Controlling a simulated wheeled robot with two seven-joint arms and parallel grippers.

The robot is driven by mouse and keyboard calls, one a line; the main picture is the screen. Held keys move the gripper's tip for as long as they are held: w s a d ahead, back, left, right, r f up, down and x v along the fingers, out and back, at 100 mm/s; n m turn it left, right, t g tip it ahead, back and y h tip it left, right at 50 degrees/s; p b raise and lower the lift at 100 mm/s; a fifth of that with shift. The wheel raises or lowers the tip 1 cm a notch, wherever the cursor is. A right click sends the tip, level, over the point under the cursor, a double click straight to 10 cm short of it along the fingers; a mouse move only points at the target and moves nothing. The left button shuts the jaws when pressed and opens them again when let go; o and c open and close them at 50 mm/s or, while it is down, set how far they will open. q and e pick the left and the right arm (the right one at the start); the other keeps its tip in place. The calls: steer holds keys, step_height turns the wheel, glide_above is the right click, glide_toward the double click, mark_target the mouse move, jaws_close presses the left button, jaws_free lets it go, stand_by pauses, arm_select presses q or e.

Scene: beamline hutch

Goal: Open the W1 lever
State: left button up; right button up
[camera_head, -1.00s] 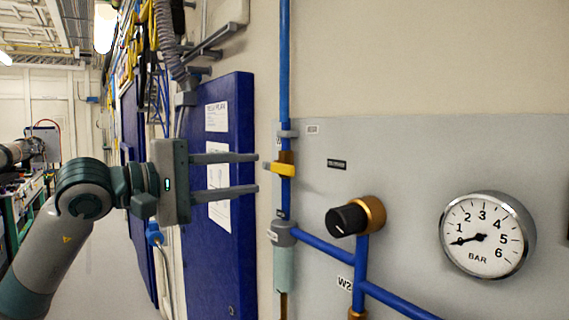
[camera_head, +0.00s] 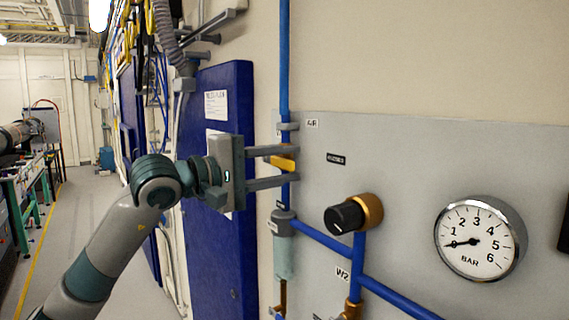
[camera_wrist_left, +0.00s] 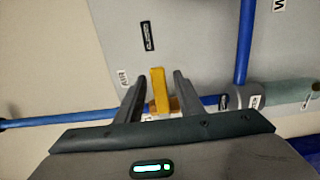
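A yellow lever (camera_head: 284,163) sits on a vertical blue pipe (camera_head: 285,60) by the grey panel. It stands crosswise to the pipe. My left gripper (camera_head: 297,166) is open, with one finger above the lever and one below. In the left wrist view the yellow lever (camera_wrist_left: 160,90) stands between the two fingertips (camera_wrist_left: 156,82), with gaps on both sides. I cannot read a W1 label; the tag beside the lever reads AIR (camera_head: 312,123). A W2 label (camera_head: 342,273) is lower on the panel. My right gripper is out of view.
A blue cabinet door (camera_head: 240,100) stands behind my gripper. An aisle is open at left.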

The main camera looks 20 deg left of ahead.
arm_select(q)
jaws_close()
steer(key=shift+f, duration=0.1)
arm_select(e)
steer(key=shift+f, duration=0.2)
